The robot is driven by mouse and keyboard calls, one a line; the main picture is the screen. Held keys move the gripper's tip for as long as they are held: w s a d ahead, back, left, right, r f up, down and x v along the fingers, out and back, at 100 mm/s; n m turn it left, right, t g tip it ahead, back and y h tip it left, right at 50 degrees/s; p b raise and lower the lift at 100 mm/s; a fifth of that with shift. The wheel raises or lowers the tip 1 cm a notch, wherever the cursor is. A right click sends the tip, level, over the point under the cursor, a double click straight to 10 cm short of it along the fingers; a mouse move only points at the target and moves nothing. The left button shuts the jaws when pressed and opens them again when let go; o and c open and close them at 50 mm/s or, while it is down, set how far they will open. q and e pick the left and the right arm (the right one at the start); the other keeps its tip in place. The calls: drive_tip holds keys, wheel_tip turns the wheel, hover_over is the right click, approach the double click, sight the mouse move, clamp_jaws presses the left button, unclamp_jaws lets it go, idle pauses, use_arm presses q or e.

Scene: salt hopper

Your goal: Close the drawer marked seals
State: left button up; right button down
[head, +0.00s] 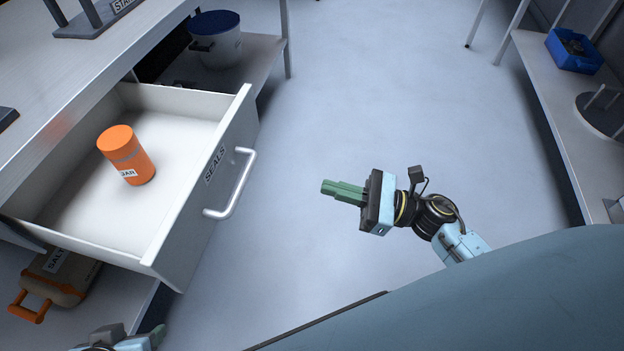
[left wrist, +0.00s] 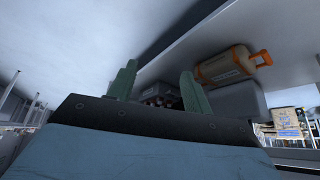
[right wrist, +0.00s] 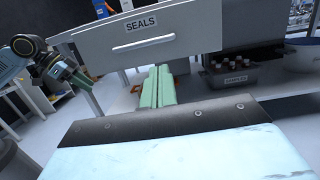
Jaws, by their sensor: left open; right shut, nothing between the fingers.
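The drawer marked SEALS (head: 192,232) is pulled well out of the bench on the left in the head view. Its grey bar handle (head: 239,186) faces the aisle. An orange jar (head: 122,146) with a partly readable label stands inside. My right gripper (head: 325,188) is shut and empty, to the right of the handle and apart from it. In the right wrist view the drawer front (right wrist: 190,30) and handle (right wrist: 150,43) show beyond the shut fingers (right wrist: 157,72). My left gripper (left wrist: 158,75) is open and empty; the head view shows only part of it at the bottom left edge.
A brown case labelled SALT (head: 72,268) with orange handles lies on the shelf below the drawer. A blue-lidded white bucket (head: 218,50) stands on the lower shelf behind. A right-hand shelf holds a blue bin (head: 572,62). The floor (head: 390,90) between is clear.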

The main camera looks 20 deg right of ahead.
use_arm(q)
drive_tip(key=shift+w+d+r+t+h+b, duration=0.1)
drive_tip(key=shift+w+d+r+t, duration=0.2)
drive_tip(key=shift+w, duration=0.25)
drive_tip(key=shift+w+d+r+t+h+b, duration=0.1)
drive_tip(key=shift+w+r+t+b, duration=0.1)
drive_tip(key=shift+w+t, duration=0.25)
drive_tip(key=shift+w+d+r+t+h+b, duration=0.1)
drive_tip(key=shift+w+d+r+t, duration=0.15)
drive_tip(key=shift+w, duration=0.35)
use_arm(e)
drive_tip(key=x, duration=1.2)
drive_tip(key=shift+w+a, duration=0.3)
use_arm(q)
drive_tip(key=shift+a, duration=0.1)
use_arm(e)
drive_tip(key=shift+w, duration=0.1)
